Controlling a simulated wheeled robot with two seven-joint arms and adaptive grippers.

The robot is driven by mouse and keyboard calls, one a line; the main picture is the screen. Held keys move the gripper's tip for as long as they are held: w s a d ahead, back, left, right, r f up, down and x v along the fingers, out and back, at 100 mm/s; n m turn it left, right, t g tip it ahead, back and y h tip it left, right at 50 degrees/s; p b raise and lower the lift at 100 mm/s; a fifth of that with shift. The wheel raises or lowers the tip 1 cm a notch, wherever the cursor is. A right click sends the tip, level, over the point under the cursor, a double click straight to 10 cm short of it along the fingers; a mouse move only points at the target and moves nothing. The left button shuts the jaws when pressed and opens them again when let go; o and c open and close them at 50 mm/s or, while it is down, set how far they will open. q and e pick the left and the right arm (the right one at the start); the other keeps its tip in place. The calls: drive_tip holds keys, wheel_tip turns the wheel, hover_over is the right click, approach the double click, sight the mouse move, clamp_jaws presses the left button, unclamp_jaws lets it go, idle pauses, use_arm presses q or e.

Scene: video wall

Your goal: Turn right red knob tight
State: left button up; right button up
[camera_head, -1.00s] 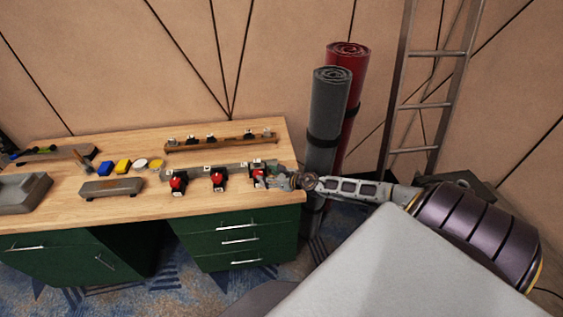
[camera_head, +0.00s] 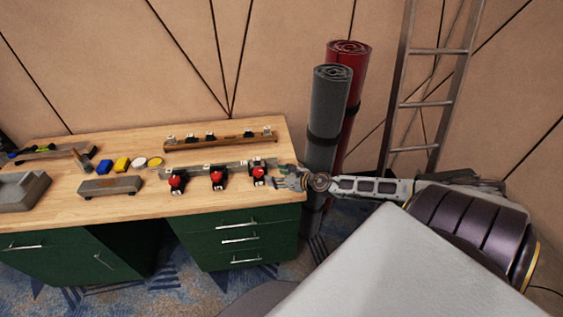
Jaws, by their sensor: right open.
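Three red knobs on black mounts stand in a row along a grey bar (camera_head: 200,171) near the right end of the workbench. The right red knob (camera_head: 259,172) is closest to my right gripper. The middle red knob (camera_head: 217,178) and the left red knob (camera_head: 176,181) are to its left. My right gripper (camera_head: 280,178) comes in from the right over the bench edge. It is open, just right of the right red knob, with its fingers pointing left. A small gap seems to show between fingers and knob. My left gripper is not in view.
The wooden bench top (camera_head: 150,206) also holds a wooden rail with black clips (camera_head: 222,142), a grey block (camera_head: 110,186), blue and yellow items and a grey tray (camera_head: 22,190). Rolled mats (camera_head: 328,115) and a ladder (camera_head: 425,105) stand right of the bench.

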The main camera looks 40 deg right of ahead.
drive_tip(key=shift+v, duration=1)
idle(0.5)
